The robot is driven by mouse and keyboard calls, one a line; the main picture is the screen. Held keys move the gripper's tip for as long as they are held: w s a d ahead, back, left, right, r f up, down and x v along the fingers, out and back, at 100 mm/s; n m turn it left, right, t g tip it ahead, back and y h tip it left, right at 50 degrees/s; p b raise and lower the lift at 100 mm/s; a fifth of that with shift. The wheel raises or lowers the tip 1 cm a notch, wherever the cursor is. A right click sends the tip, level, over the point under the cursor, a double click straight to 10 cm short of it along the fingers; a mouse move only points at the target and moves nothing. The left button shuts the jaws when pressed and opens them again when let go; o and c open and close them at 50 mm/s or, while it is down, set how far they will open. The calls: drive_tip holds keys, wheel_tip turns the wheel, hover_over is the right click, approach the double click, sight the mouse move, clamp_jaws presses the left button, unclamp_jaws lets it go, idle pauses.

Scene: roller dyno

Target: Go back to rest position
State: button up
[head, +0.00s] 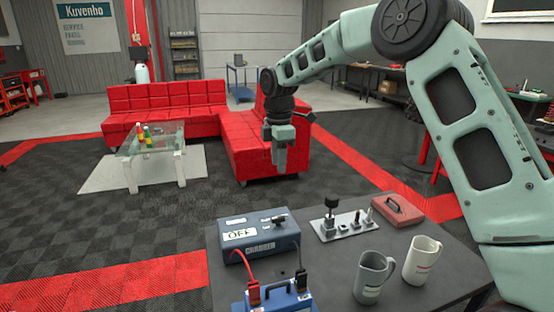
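My gripper (279,158) hangs pointing down at the end of my arm, above and beyond the far edge of the dark table (315,290). It shows in front of the red sofa and touches nothing that I can see. The fingers are small here and seem to hold nothing. I cannot tell whether they are open or shut. My arm reaches in from the right, with its elbow raised high.
A red sofa (165,100) and glass table (150,143) stand beyond.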

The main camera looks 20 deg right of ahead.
idle(0.4)
drive_tip(key=s+a+r+m, duration=0.1)
drive_tip(key=s+a+m, duration=0.1)
drive_tip(key=s+a, duration=0.7)
drive_tip(key=s+a+m, duration=0.2)
drive_tip(key=s+a, duration=0.5)
drive_tip(key=s, duration=0.5)
drive_tip(key=s+d+f+m, duration=0.1)
drive_tip(key=s+f+m, duration=0.1)
drive_tip(key=s, duration=0.8)
drive_tip(key=s+f+m, duration=0.1)
drive_tip(key=s+m, duration=0.2)
drive_tip(key=s, duration=0.8)
drive_tip(key=shift+d+f+y, duration=0.3)
drive_tip(key=shift+d+f, duration=0.05)
